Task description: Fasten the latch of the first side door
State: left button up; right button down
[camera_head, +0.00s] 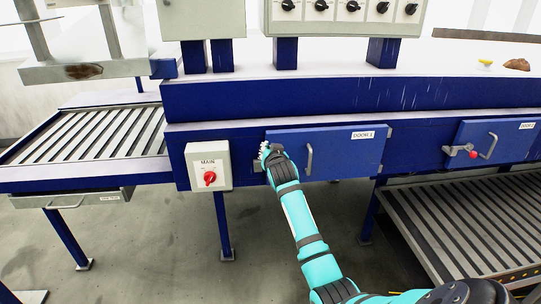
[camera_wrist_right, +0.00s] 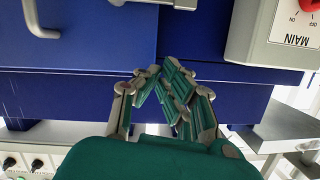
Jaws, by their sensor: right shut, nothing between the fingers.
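The first side door (camera_head: 340,143), a blue panel labelled DOOR 1, looks shut in the blue frame. Its grey bar handle (camera_head: 309,160) is near its left side; the handle also shows in the right wrist view (camera_wrist_right: 40,22). My right gripper (camera_head: 265,150) is at the door's left edge, with its fingers together and empty. In the wrist view my fingers (camera_wrist_right: 158,75) point at the blue frame near the door edge. A grey latch part (camera_wrist_right: 160,3) shows there, cut off by the picture's edge; in the head view my gripper mostly hides it. I cannot tell the latch's position.
A MAIN switch box (camera_head: 208,167) with a red knob stands out close to the left of my right gripper. A second door (camera_head: 507,138) with a red-knobbed latch (camera_head: 462,150) is at the right. A roller conveyor (camera_head: 470,220) lies below it.

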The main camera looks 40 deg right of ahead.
jog(key=v, duration=0.4)
jog(key=shift+a+b, duration=0.15)
jog(key=shift+b, duration=0.15)
